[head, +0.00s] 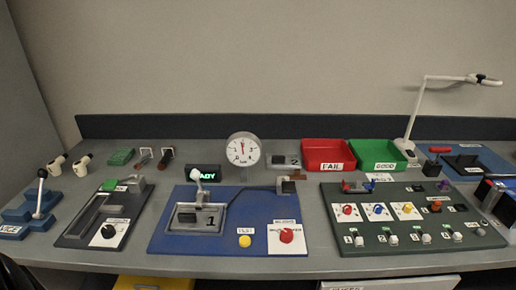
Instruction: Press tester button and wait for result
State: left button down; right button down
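The tester is a blue board (172,232) in the middle of the bench. It carries a yellow button (244,241) under a small white label that seems to read TEST. A red button (286,236) sits on a white plate to its right. A grey fixture marked 1 (187,218) holds a dark block, and a white-knobbed lever (196,176) stands upright behind it. A dark display (218,171) shows green letters ending in ADY, partly hidden by the lever. Neither of my grippers shows in the head view.
A round white gauge (243,149) stands behind the board. A red FAIL bin (328,154) and a green bin (372,154) stand at the back. A dark panel (335,222) with several coloured knobs lies right, and a dark slide fixture (77,230) left.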

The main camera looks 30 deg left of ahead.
aim_at(244, 241)
jog(key=u, duration=1.35)
